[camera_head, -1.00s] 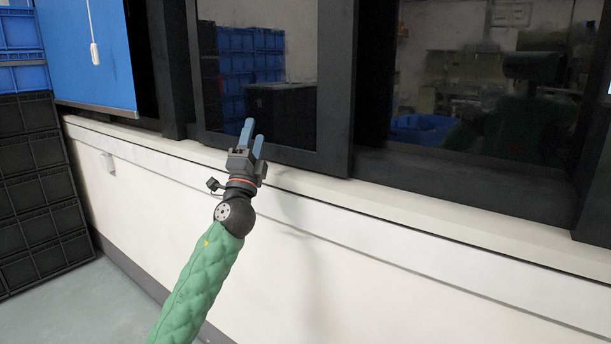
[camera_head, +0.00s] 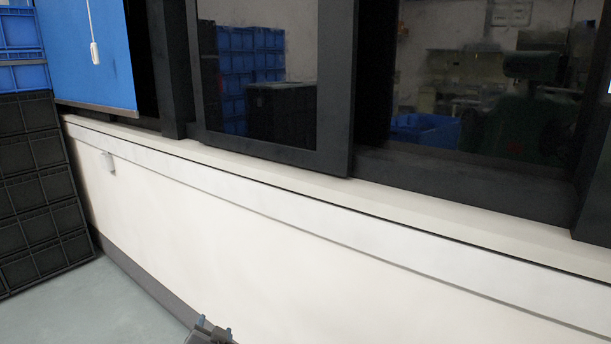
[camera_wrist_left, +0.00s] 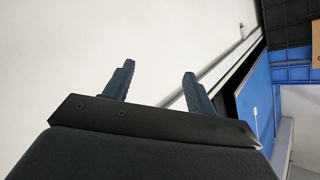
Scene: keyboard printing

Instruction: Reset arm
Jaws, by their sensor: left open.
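My left gripper (camera_head: 213,325) shows only by its tip at the bottom edge of the head view, low in front of the white wall. The rest of the left arm is out of that view. In the left wrist view the left gripper's two blue fingers (camera_wrist_left: 158,82) stand apart with nothing between them. My right gripper is in neither view.
A white wall (camera_head: 270,235) with a ledge (camera_head: 440,212) runs below dark-framed windows (camera_head: 335,90). Stacked black crates (camera_head: 40,180) and blue crates (camera_head: 18,35) stand at the left. A blue blind (camera_head: 95,55) hangs beside them. Grey floor (camera_head: 110,310) is clear at lower left.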

